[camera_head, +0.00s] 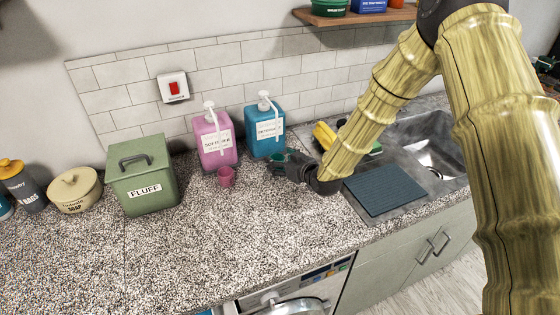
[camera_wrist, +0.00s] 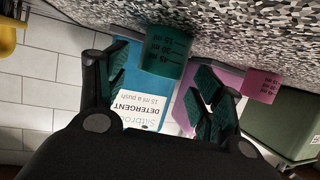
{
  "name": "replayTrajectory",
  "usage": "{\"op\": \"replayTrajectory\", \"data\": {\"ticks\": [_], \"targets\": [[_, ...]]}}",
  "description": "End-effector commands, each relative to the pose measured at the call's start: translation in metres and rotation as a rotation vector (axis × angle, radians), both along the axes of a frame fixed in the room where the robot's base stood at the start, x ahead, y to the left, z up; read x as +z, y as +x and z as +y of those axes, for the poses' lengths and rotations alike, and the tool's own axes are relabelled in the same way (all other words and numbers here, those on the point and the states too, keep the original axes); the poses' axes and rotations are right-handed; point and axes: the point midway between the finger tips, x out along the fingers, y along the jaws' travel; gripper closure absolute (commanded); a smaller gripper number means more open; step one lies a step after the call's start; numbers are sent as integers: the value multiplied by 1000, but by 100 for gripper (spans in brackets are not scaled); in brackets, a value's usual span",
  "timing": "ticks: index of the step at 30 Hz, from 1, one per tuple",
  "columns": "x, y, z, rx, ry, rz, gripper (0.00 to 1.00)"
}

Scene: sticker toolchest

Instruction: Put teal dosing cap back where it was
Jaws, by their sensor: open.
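The teal dosing cap (camera_head: 278,157) is at the countertop in front of the teal detergent dispenser (camera_head: 265,128), partly hidden by my gripper. In the upside-down wrist view, the teal cap (camera_wrist: 166,52) appears upright with measuring marks, in the gap between my fingers, with the detergent dispenser (camera_wrist: 138,100) behind it. My gripper (camera_head: 287,166) is open and low over the counter, just right of the cap. In the wrist view my gripper (camera_wrist: 163,82) has its two dark teal pads spread apart on either side; I see no contact with the cap.
A pink softener dispenser (camera_head: 214,142) and pink cap (camera_head: 226,177) stand to the left. Further left is a green FLUFF box (camera_head: 143,178). A sink (camera_head: 428,150) and dark drain mat (camera_head: 384,193) lie to the right, with yellow items (camera_head: 325,136) behind. The front counter is clear.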

Motion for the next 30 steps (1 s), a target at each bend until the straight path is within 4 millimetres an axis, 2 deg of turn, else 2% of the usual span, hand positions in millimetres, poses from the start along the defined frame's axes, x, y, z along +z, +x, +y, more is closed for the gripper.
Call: {"op": "replayTrajectory", "data": {"ticks": [12,18,24,30], "targets": [[22,-56,-38,0,1,1,33],[32,-76,-52,0,-1,1,33],[36,-85,-57,1,0,1,33],[37,-86,-58,1,0,1,33]]}}
